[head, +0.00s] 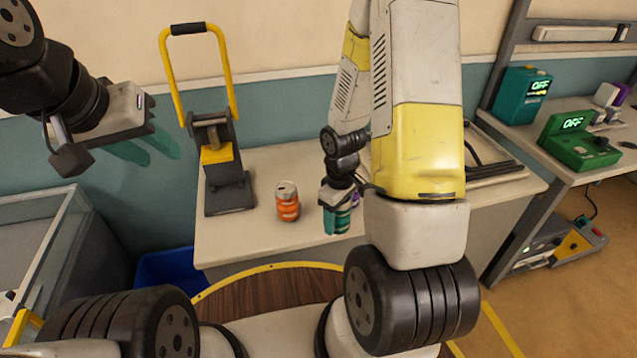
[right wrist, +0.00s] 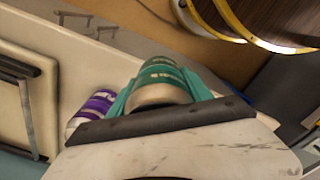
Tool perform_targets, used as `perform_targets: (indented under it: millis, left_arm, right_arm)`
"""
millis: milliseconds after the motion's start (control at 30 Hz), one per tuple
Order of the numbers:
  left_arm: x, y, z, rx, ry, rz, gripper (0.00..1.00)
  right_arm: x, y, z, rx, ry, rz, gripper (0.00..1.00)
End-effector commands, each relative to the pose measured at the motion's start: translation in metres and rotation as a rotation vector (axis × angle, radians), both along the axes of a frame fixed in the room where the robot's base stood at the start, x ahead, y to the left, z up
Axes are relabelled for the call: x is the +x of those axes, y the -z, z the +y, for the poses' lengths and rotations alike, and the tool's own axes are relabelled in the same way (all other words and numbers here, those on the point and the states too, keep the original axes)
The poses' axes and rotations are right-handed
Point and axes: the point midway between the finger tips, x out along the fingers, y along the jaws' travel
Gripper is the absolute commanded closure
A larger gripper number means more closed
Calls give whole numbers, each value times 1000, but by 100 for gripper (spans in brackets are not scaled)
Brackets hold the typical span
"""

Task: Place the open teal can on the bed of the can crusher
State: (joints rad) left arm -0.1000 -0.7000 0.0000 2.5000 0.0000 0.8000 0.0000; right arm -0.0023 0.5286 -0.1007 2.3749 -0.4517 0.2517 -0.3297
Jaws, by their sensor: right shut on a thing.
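The can crusher (head: 215,155), grey with a yellow handle and a yellow block, stands at the left of the white table; its dark bed (head: 230,198) is clear. The teal can (head: 337,222) is at the table's front middle, in my right gripper (head: 338,207). In the right wrist view the teal can (right wrist: 162,75) sits between the teal fingers, which are shut on it. Whether it touches the table is unclear, and its open end cannot be made out. My left gripper (head: 146,148) hangs empty left of the crusher, its teal fingers apart.
An orange can (head: 287,203) stands between the crusher and the teal can. A purple can (right wrist: 90,110) is close beside the teal can, mostly hidden in the head view. A blue bin (head: 165,270) is left of the table. A round wooden top (head: 270,285) is in front.

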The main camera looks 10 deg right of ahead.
Motion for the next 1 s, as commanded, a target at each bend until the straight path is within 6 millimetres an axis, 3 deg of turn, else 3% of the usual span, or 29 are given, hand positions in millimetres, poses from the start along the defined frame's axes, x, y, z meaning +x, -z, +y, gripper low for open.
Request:
perform_targets:
  millis: [133, 233, 633, 800, 1000]
  left_arm:
    - [0, 0, 0, 0, 0, 0, 64]
    - [0, 0, 0, 0, 0, 0, 64]
    - [0, 0, 0, 0, 0, 0, 64]
    - [0, 0, 0, 0, 0, 0, 64]
    - [0, 0, 0, 0, 0, 0, 64]
  right_arm:
    - [-13, -2, -2, 0, -1, 0, 80]
    - [-11, -3, -2, -2, 22, -3, 80]
    - [80, -51, 22, -6, 588, -9, 80]
    - [91, -60, 28, 0, 685, -1, 80]
    - [91, -60, 28, 0, 687, -1, 80]
